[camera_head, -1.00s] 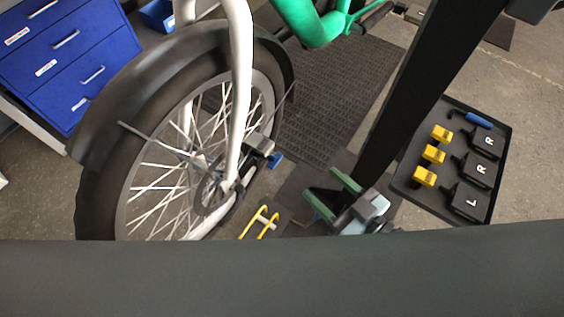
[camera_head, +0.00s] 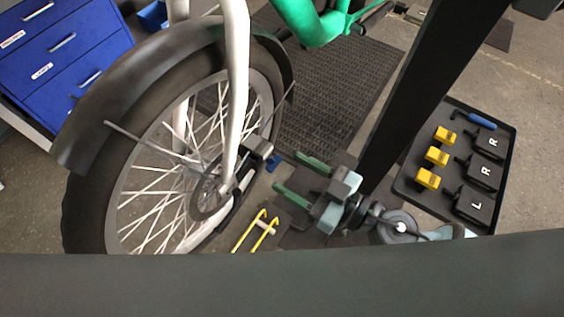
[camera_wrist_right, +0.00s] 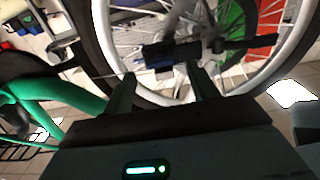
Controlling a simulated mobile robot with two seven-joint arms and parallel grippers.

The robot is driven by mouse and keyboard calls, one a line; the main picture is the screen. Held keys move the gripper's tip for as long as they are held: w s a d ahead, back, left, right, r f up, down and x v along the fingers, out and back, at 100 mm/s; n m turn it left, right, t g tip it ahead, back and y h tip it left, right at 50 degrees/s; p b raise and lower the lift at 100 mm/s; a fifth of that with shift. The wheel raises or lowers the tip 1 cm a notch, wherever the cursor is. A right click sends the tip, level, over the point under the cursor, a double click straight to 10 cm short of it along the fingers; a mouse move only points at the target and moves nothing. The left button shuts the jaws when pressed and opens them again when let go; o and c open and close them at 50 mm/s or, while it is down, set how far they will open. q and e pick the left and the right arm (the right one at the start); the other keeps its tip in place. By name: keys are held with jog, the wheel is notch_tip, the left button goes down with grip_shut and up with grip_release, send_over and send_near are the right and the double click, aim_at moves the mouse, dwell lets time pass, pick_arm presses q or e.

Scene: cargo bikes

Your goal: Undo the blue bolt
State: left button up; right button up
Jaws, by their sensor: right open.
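The blue bolt (camera_head: 274,163) sticks out from the dark brake caliper (camera_head: 259,147) beside the white fork leg, near the wheel hub. My right gripper (camera_head: 287,173) is open, its two green fingers pointing left towards the bolt. The fingertips are close to the bolt; I cannot tell whether they touch it. In the right wrist view the open fingers (camera_wrist_right: 160,73) point at the dark caliper (camera_wrist_right: 172,53), with a bluish patch between the tips. My left gripper is not in view.
The spoked wheel (camera_head: 72,214) and white fork (camera_head: 236,90) stand just left of the gripper. A yellow rack (camera_head: 257,232) lies below. A black tray (camera_head: 410,190) with yellow blocks, black pads and a blue-handled tool is at right.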

aim_at(273, 163)
jog(key=shift+p+x, duration=0.4)
jog(key=shift+x, duration=1.3)
jog(key=c, duration=1)
jog(key=n+p, duration=0.1)
jog(key=n, duration=0.3)
jog(key=shift+r, duration=0.1)
